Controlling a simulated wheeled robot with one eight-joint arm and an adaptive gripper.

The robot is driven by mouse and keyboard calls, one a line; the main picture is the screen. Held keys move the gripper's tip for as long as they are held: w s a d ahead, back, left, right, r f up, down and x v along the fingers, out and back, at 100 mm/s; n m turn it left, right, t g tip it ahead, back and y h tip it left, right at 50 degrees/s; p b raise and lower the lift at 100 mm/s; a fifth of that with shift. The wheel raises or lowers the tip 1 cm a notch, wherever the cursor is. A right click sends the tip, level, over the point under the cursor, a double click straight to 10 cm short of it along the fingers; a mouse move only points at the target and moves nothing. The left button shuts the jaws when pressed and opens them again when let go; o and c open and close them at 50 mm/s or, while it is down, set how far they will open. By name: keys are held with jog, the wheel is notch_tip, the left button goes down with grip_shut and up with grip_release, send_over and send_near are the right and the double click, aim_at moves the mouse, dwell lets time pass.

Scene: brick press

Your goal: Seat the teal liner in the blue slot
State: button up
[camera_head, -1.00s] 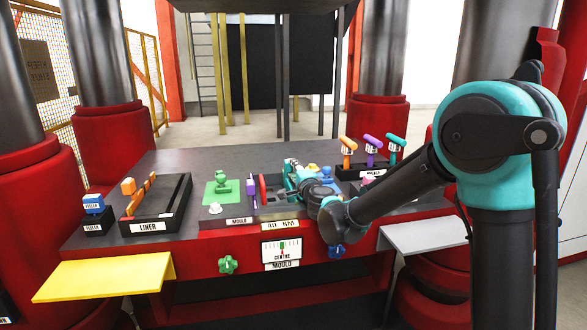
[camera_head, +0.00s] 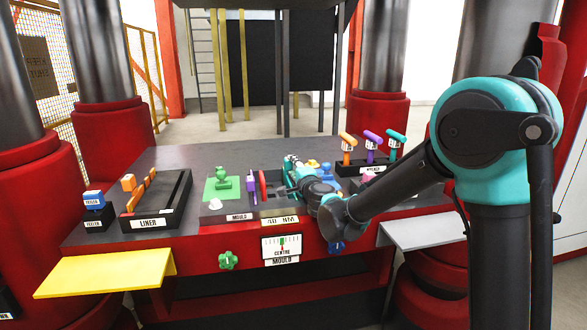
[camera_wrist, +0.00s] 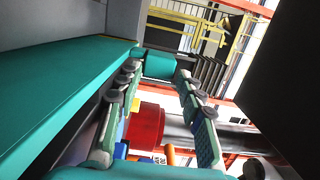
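My gripper (camera_head: 292,166) is low over the middle of the press table, beside the red plate at the mould. A broad teal face beside the left finger looks like the liner's body, but I cannot be sure. In the head view the liner is hidden by or blends with my teal gripper. I cannot make out the blue slot, and cannot tell whether the liner touches it.
The black liner rack (camera_head: 182,204) with orange pieces stands at the left. A green piece (camera_head: 221,184) sits left of the mould. A rack (camera_head: 362,169) with orange, purple and teal handles stands at the right. A yellow shelf (camera_head: 105,273) juts out in front.

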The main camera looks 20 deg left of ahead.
jog(key=shift+o, duration=0.5)
jog(key=shift+s+d, duration=0.2)
jog(key=shift+s, duration=0.1)
jog(key=v, duration=1.1)
jog(key=shift+d, duration=0.15)
notch_tip(320, 180, up, 7)
jog(key=shift+s, duration=0.1)
